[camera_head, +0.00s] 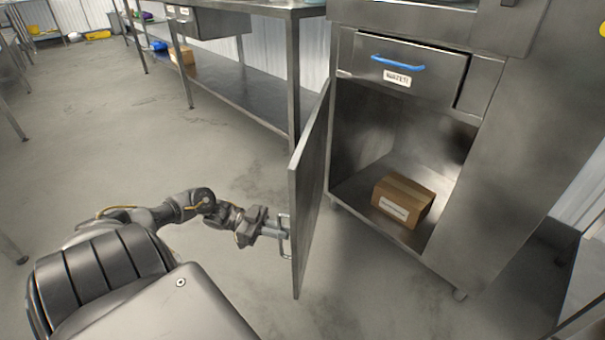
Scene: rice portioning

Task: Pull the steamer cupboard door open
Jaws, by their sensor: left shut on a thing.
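The steamer cupboard door (309,190) is a grey metal panel that stands swung wide open, hinged at the left side of the cupboard (345,185). Its metal handle (285,222) is on the door's left face, near the free edge. My left gripper (277,233) is shut on the handle, with the arm reaching in from the left. The fingers partly hide the handle. Inside the open cupboard a brown cardboard box (410,190) with a white label sits on the floor panel. My right gripper is not in view.
Above the opening is a drawer (430,75) with a blue handle (398,62) and a label. A steel table (245,95) with a lower shelf stands behind the door. The floor (130,150) to the left of the door is clear.

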